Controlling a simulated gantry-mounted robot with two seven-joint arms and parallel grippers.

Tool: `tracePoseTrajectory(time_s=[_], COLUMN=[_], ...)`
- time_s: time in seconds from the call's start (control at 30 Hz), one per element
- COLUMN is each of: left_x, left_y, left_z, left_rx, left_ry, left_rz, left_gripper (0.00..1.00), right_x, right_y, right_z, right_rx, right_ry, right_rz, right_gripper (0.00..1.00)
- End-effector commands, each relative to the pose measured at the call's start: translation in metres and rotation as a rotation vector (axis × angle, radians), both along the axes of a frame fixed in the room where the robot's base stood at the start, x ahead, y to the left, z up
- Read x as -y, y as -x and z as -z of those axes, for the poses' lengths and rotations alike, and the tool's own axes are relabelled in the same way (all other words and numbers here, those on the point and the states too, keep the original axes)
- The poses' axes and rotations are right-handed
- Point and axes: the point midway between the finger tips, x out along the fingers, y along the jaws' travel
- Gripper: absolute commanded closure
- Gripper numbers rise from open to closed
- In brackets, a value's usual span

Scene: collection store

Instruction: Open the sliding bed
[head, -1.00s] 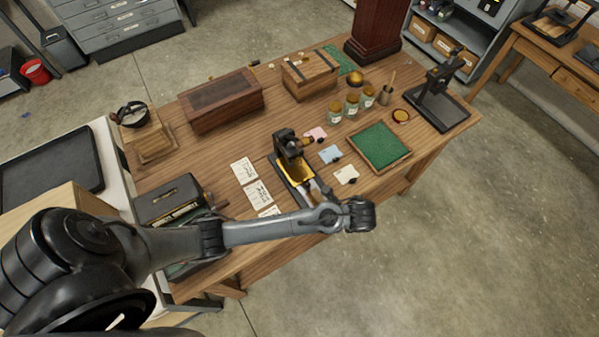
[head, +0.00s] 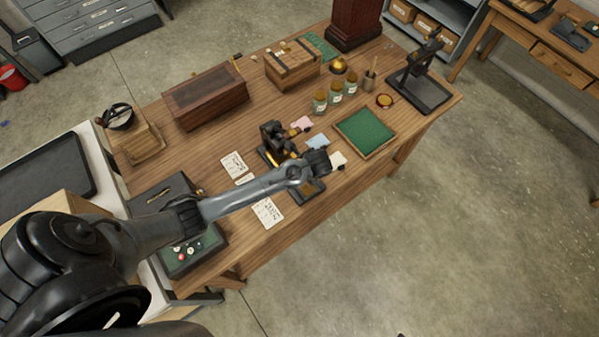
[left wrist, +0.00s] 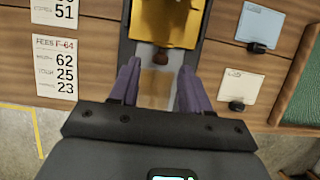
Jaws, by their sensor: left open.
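My right gripper is in neither view.
Cards with figures (head: 267,213) lie left of the press; coloured cards (head: 318,142) lie to its right. A green-lined tray (head: 365,131), several jars (head: 335,93) and a second black stand (head: 422,80) are farther right. An open dark box (head: 190,252) sits at the front left.

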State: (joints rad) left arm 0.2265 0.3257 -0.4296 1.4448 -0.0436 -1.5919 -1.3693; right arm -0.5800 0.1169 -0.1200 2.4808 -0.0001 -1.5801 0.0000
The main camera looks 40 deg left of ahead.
Motion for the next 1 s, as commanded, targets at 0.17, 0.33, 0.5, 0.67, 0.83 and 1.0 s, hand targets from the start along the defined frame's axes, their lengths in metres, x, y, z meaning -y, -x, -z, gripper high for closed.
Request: tracePoseTrajectory(time_s=[0.17,0.33,0.5,0.67,0.83,1.0], left_x=[-0.007,-0.009,-0.010,-0.010,-0.010,-0.010], left_y=[-0.002,-0.002,-0.002,-0.002,-0.002,-0.002], left_z=[0.017,0.024,0.025,0.025,0.025,0.024], left_rx=[0.000,0.002,0.002,0.002,0.002,0.002], left_ry=[0.000,0.000,0.000,0.000,0.000,0.000], left_rz=[0.000,0.000,0.000,0.000,0.000,0.000], left_gripper=[0.53,0.53,0.53,0.56,0.82,1.00], right_x=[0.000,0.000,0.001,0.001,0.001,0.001], right_y=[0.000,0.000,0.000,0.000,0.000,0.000], right_z=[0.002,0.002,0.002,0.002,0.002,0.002], right_rx=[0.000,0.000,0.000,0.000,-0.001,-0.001], right_ry=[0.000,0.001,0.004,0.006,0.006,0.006], right_rz=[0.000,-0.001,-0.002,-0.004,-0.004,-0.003], right_gripper=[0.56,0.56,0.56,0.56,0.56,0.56])
